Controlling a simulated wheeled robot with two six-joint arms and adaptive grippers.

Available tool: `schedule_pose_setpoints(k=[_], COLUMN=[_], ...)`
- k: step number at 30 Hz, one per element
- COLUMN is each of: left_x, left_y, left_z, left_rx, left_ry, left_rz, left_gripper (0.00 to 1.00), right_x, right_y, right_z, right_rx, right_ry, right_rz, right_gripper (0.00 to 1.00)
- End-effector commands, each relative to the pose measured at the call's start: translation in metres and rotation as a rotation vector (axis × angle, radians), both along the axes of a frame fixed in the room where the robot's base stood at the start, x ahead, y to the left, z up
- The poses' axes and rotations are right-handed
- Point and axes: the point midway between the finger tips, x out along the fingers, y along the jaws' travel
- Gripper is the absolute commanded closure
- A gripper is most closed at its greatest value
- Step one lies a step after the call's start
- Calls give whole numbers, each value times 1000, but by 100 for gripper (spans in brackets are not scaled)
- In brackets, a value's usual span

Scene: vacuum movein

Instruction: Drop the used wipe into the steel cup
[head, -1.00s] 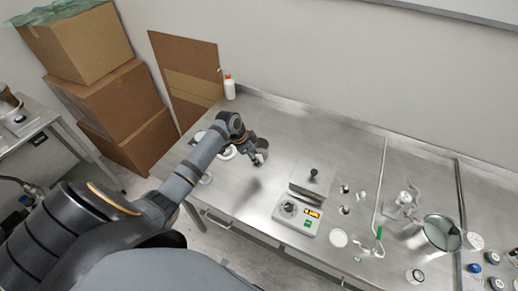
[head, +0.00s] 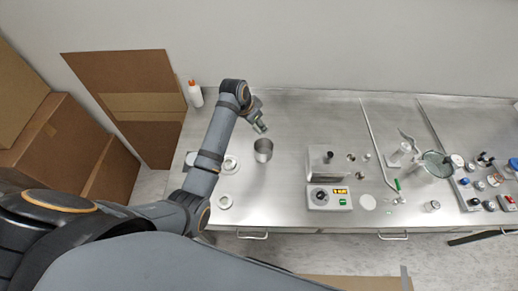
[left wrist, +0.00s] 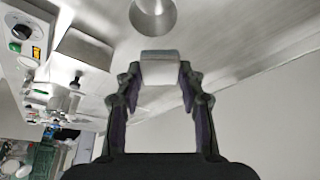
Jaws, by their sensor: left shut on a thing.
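The steel cup (head: 263,150) stands upright on the steel bench, just below my left gripper in the head view. Its round shape also shows at the top edge of the left wrist view (left wrist: 153,14), partly cut off. My left gripper (head: 260,127) is beside the cup, apart from it in the picture. In the left wrist view its fingers (left wrist: 160,76) are shut on a small pale grey piece, the used wipe (left wrist: 160,66). The wipe is hard to make out in the head view. My right gripper is not in view.
A white bottle (head: 196,96) stands at the back left. Glassware and small jars crowd the right end. The bench between cup and scale is clear.

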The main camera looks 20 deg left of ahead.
Motion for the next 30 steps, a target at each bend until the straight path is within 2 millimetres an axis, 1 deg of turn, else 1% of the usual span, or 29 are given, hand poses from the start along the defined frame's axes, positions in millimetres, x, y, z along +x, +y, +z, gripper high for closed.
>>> schedule_pose_setpoints(k=[6, 9, 12, 17, 24, 25, 30], left_x=[-1, -1, -1, -1, 0, 0, 0], left_y=[1, 1, 1, 1, 1, 1, 1], left_z=[-27, -40, -50, -58, -59, -59, -59], left_rx=[2, 1, 1, 1, 0, 0, 1], left_ry=[4, 4, 3, 2, 1, 1, 1], left_rz=[-1, -2, 0, -1, -1, -1, -1], left_gripper=[87, 87, 87, 87, 87, 59, 36], right_x=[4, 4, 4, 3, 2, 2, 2], right_y=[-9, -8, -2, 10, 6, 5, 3], right_z=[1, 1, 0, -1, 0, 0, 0], right_rx=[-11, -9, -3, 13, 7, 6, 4], right_ry=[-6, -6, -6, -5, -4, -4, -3], right_rz=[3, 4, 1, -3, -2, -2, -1], right_gripper=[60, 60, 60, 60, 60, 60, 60])
